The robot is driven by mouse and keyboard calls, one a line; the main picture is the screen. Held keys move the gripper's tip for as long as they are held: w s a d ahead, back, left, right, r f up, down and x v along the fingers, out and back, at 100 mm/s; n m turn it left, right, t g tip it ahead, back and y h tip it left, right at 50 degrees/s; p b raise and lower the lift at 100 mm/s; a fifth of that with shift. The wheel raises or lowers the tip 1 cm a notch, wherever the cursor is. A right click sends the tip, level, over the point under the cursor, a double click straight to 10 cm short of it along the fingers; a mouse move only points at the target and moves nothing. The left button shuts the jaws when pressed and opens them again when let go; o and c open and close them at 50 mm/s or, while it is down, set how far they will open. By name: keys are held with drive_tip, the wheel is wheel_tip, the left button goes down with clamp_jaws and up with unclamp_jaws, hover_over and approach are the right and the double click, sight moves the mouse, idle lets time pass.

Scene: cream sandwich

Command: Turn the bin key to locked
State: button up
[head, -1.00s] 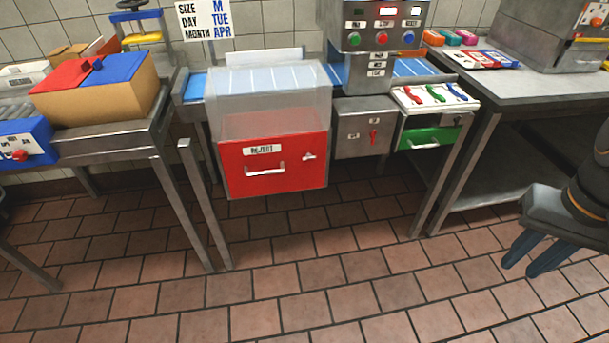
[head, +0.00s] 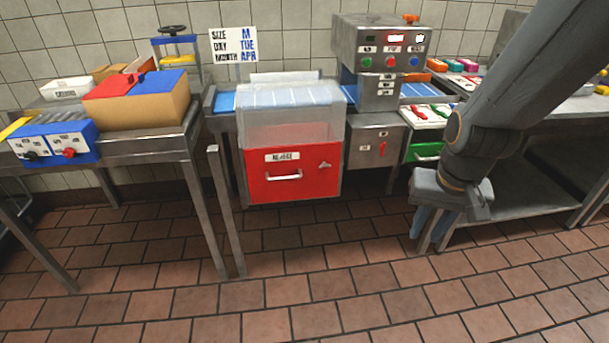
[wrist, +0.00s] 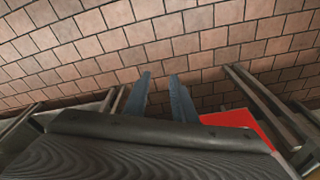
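The red reject bin (head: 270,187) hangs under the clear hopper at the middle of the head view, with a pale handle (head: 284,177) on its front. The small bin key (head: 324,166) sits at the right of that front; its exact turn is too small to tell. My gripper (head: 428,240) points down, to the right of and lower than the bin, apart from the key. In the wrist view my gripper (wrist: 160,76) has its two fingers apart with only floor between them. A red surface, likely the bin (wrist: 240,124), shows to their right; the key does not show there.
A green drawer (head: 424,152) is partly behind my arm. A table (head: 150,145) with boxes stands left. The tiled floor (head: 330,275) before the bin is clear.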

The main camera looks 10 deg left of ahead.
drive_tip(key=w+a+f+m+t+b, duration=0.2)
drive_tip(key=w+a+f, duration=0.15)
drive_tip(key=w, duration=0.45)
drive_tip(key=w+a+f+m+t+b, duration=0.25)
drive_tip(key=w+f, duration=0.25)
drive_tip(key=w, duration=0.4)
drive_tip(key=m+t+y+b, duration=0.5)
drive_tip(key=m+t+b, duration=0.25)
drive_tip(key=t, duration=0.35)
approach(324, 165)
drive_tip(key=shift+m, duration=0.3)
drive_tip(key=x, duration=0.7)
drive_tip(key=shift+w+f+p, duration=0.15)
drive_tip(key=shift+w+p, duration=0.15)
clamp_jaws()
